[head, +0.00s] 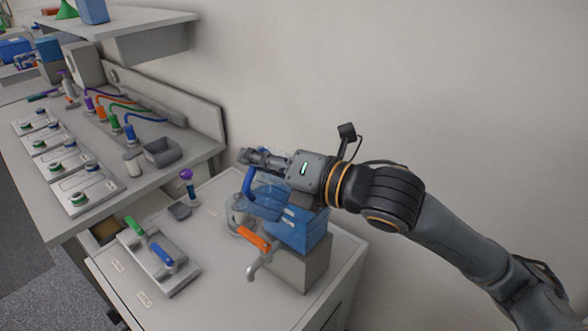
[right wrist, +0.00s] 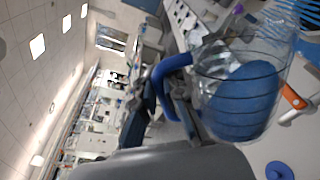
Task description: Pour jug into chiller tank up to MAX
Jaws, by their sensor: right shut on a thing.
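The clear jug (head: 268,203) has a blue handle (head: 249,184) and hangs beneath my right gripper (head: 256,159). The gripper is shut on the jug near the top of its handle. In the right wrist view the jug (right wrist: 215,95) fills the right side, with the blue handle (right wrist: 165,75) beside it. Blue shows inside or through its clear wall; I cannot tell if all of it is liquid. The blue chiller tank (head: 305,232) is just behind and right of the jug, partly covered by it. The MAX mark and tank level cannot be read. My left gripper is out of view.
An orange lever (head: 254,238) and a metal spout (head: 262,262) stand at the tank's front. A tray (head: 158,262) with green and blue handles lies left on the cart top. A bench with several cabled modules (head: 88,185) runs along the left.

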